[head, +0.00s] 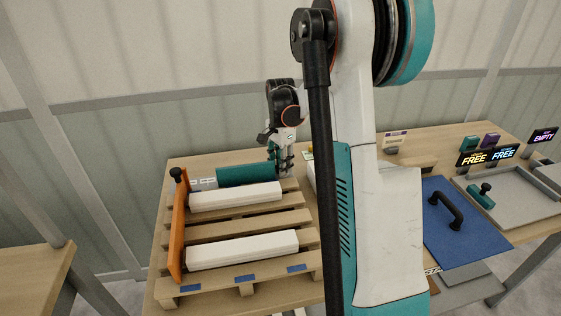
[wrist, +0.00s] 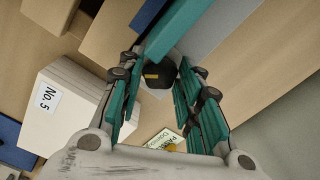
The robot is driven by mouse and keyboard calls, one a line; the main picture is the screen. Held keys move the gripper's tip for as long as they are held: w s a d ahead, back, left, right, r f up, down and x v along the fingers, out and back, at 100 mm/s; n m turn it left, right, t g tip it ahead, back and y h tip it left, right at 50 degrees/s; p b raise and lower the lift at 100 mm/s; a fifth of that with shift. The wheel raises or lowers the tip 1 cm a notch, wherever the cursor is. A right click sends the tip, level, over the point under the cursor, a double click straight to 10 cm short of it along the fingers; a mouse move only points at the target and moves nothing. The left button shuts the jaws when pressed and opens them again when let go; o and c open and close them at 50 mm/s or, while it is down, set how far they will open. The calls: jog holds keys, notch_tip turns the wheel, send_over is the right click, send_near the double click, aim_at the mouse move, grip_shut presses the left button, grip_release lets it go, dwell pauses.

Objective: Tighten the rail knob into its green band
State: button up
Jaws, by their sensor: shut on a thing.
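The rail knob (wrist: 158,74) is a dark, rounded piece with a small yellow mark. In the wrist view it sits between the teal fingers of my gripper (wrist: 160,82), which is shut on it. A teal bar (wrist: 185,28) lies just beyond it. In the head view my gripper (head: 283,165) points down at the right end of a teal block (head: 245,174) at the back of the pallet; the knob is hidden there by the fingers. I cannot make out a green band on the knob or beside it.
A wooden pallet (head: 247,217) carries white bars (head: 243,249) and an upright orange panel (head: 177,228) with a black knob. A white box (wrist: 62,108) labelled No.5 and a printed card (wrist: 163,139) are near my fingers. A blue board (head: 465,230) with a black handle lies right.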

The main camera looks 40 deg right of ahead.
jog(key=o, duration=1.1)
jog(key=shift+c, duration=0.2)
notch_tip(320, 180, up, 12)
dwell(0.3)
